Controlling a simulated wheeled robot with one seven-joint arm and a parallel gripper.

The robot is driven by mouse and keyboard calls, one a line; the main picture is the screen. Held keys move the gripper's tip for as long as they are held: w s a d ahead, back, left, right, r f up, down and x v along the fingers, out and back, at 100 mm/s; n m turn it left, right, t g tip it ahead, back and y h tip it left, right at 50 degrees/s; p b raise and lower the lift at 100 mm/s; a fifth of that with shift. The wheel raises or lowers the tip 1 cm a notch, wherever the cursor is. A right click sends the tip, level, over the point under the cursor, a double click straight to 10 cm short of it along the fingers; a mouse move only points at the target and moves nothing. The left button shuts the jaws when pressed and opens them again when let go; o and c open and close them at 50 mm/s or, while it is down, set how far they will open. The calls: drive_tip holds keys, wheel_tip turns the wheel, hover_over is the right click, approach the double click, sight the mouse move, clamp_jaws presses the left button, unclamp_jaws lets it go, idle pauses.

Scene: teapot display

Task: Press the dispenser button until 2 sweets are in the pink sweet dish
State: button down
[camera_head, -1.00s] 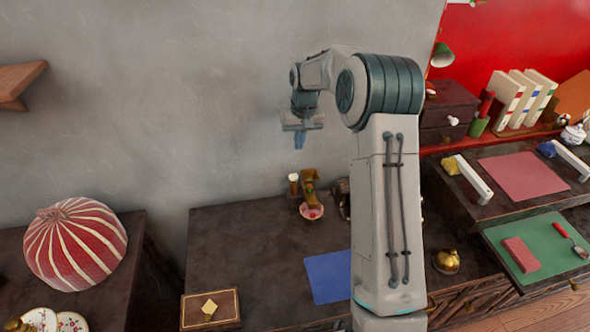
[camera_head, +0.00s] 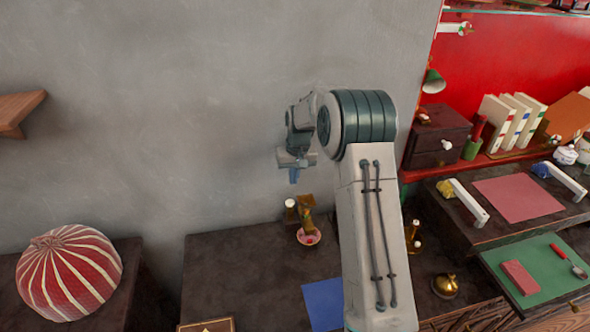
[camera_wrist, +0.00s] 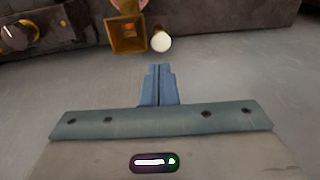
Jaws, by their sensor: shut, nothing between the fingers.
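The brass dispenser (camera_head: 306,212) stands at the back of the dark table, near the wall; in the wrist view its square open top (camera_wrist: 127,34) shows. The white round button (camera_head: 290,204) is just left of the dispenser in the head view, and in the wrist view the button (camera_wrist: 161,43) is just ahead of my fingertips. The pink sweet dish (camera_head: 309,239) is in front of the dispenser, with something red in it, too small to count. My gripper (camera_head: 294,179) is shut and empty, above the button and apart from it; its blue fingers (camera_wrist: 160,69) show together in the wrist view.
A blue mat (camera_head: 322,303) lies on the table front. A golden bell (camera_head: 445,285) and a brass item with a white top (camera_head: 413,237) are at right. A striped red dome (camera_head: 70,270) stands on the left table. The wall is close behind the dispenser.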

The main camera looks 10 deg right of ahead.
sight(292, 204)
drive_tip(key=f, duration=0.3)
drive_tip(key=f+p, duration=0.1)
drive_tip(key=f, duration=0.2)
drive_tip(key=f+p, duration=0.1)
drive_tip(key=f, duration=0.2)
drive_tip(key=shift+w+a, duration=0.35)
wheel_tip(292, 204, down, 2)
drive_tip(key=b, duration=0.2)
drive_tip(key=shift+b, duration=0.3)
drive_tip(key=shift+s, duration=0.1)
drive_tip(key=shift+s+f, duration=0.15)
wheel_tip(292, 204, up, 15)
drive_tip(key=d, duration=0.1)
drive_tip(key=shift+s+f, duration=0.15)
drive_tip(key=shift+s, duration=0.15)
idle(1.2)
